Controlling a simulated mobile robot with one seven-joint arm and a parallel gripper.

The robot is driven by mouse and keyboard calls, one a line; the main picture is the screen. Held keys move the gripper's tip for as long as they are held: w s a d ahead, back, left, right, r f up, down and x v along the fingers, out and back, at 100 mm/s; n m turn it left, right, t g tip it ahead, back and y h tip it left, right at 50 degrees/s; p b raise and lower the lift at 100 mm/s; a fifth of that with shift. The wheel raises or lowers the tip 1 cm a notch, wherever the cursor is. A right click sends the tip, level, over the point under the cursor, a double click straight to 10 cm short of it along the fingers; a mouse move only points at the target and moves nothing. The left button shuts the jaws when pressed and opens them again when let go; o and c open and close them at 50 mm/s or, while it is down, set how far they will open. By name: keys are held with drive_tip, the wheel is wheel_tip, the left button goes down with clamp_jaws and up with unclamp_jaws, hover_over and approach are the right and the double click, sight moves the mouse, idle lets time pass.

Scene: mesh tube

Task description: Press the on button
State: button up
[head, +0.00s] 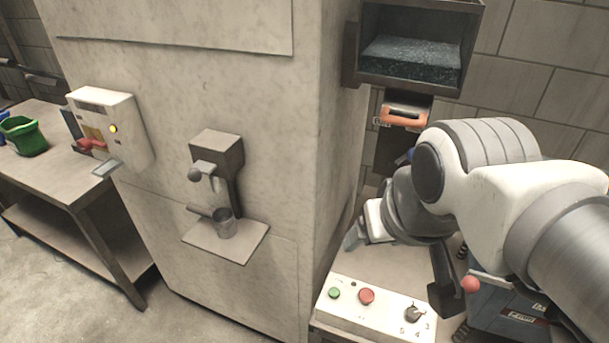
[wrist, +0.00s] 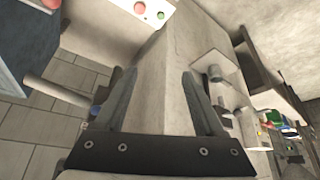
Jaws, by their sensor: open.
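A white control panel (head: 350,312) has a green button (head: 334,293), a red button (head: 366,296) and a dark knob (head: 413,313) with numbers around it. In the wrist view the green button (wrist: 161,15) and the red button (wrist: 139,7) show at the top edge. My gripper (head: 356,236) is above and behind the panel in the head view, partly hidden by my arm. It also shows in the wrist view (wrist: 160,76), with its fingers wide apart and nothing between them. It is clear of the buttons.
A blue box (head: 500,308) is right of the panel. A table (head: 70,180) with a green container (head: 24,136) is at far left.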

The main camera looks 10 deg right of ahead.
drive_tip(key=shift+d, duration=0.1)
drive_tip(key=shift+c, duration=1.6)
drive_tip(key=shift+w+f, duration=0.1)
drive_tip(key=shift+f, duration=0.1)
drive_tip(key=shift+c, duration=1.1)
drive_tip(key=w+f+m+b, duration=0.1)
drive_tip(key=m, duration=0.1)
drive_tip(key=w+f+m+g+b, duration=0.1)
drive_tip(key=m, duration=0.1)
drive_tip(key=shift+w+f+y, duration=0.25)
drive_tip(key=shift+w+y, duration=0.05)
clamp_jaws()
drive_tip(key=w+f+m+g+b, duration=0.2)
drive_tip(key=w+f+m, duration=0.4)
drive_tip(key=f+m, duration=0.3)
drive_tip(key=w+f+m+g+b, duration=0.2)
drive_tip(key=w+f+m+b, duration=0.3)
drive_tip(key=f+m, duration=0.5)
drive_tip(key=shift+w+f+m+g, duration=0.15)
drive_tip(key=shift+w+m+g, duration=0.15)
drive_tip(key=shift+w+m, duration=0.35)
drive_tip(key=shift+w, duration=0.15)
